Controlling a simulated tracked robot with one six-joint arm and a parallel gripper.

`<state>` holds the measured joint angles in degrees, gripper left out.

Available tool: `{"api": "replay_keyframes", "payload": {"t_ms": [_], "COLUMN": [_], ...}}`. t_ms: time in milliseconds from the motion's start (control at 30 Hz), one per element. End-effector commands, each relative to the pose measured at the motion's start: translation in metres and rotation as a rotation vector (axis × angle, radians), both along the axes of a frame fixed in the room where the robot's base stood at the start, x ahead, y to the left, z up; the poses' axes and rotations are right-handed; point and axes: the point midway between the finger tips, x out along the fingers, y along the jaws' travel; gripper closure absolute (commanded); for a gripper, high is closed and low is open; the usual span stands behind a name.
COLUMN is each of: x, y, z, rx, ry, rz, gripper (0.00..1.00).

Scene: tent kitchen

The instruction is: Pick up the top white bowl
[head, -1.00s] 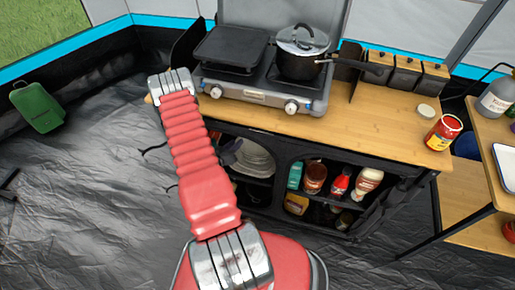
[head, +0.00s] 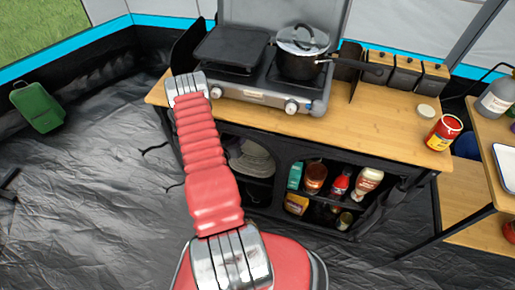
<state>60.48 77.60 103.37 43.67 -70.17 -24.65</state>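The wooden counter (head: 375,128) above the shelf carries a stove (head: 262,94) with a lidded pot (head: 300,66). Bottles and jars (head: 315,177) fill the right compartment. Dark floor at left is mostly clear.

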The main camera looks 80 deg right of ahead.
Motion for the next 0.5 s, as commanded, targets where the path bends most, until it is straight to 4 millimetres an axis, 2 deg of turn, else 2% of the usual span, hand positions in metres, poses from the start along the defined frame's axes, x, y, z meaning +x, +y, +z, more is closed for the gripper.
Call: {"api": "replay_keyframes", "payload": {"t_ms": [267, 500], "x": [0.0000, 0.0000], "y": [0.0001, 0.0001], "z": [0.0002, 0.0003], "rx": [0.000, 0.000], "ry": [0.000, 0.000], "rz": [0.000, 0.000], "gripper": [0.75, 0.90]}}
